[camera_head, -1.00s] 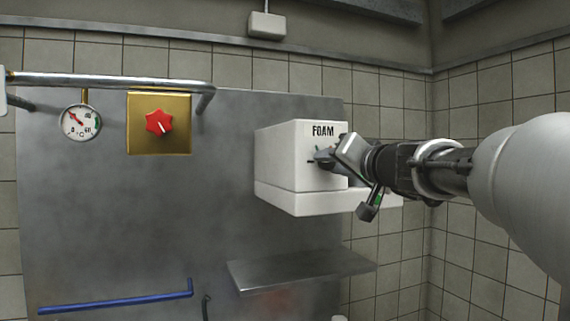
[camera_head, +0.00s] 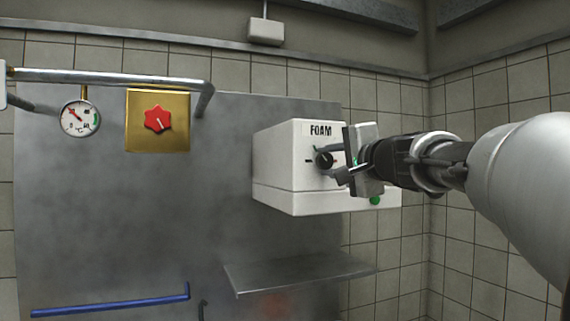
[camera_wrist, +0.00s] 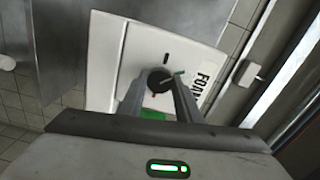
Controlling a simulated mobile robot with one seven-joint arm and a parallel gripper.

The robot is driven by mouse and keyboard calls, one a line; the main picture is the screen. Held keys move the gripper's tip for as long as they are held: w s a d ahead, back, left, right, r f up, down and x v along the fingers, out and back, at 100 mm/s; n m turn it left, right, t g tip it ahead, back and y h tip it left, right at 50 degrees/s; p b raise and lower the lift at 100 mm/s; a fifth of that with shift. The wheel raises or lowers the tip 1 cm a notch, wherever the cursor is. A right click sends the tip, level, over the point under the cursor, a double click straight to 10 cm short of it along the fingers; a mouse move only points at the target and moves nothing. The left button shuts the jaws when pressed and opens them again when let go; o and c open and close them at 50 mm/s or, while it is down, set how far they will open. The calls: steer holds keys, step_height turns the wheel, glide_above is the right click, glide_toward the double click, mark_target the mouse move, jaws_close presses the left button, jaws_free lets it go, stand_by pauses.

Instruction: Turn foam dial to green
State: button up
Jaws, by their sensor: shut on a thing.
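The foam dial (camera_head: 324,159) is a small black knob on the front of the white box marked FOAM (camera_head: 285,150). In the wrist view the dial (camera_wrist: 159,80) sits between my two fingertips, with a pale line on its face. A green mark (camera_wrist: 180,72) lies beside the right fingertip, a dark mark (camera_wrist: 166,58) above the dial and a small red mark below it. My gripper (camera_head: 331,162) comes from the right and is shut on the dial. The fingers partly cover the box front, so I cannot tell exactly which mark the dial points to.
A green button (camera_head: 375,200) is on the lower ledge of the box. A metal shelf (camera_head: 300,272) juts out below. To the left are a red knob on a brass plate (camera_head: 135,105), a round gauge (camera_head: 80,118), a pipe and a blue bar (camera_head: 110,305).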

steer(key=shift+m, duration=1.1)
steer(key=o, duration=1.1)
steer(key=shift+c, duration=0.2)
steer(key=b+v, duration=0.2)
steer(key=v, duration=1.5)
steer(key=shift+s, duration=0.2)
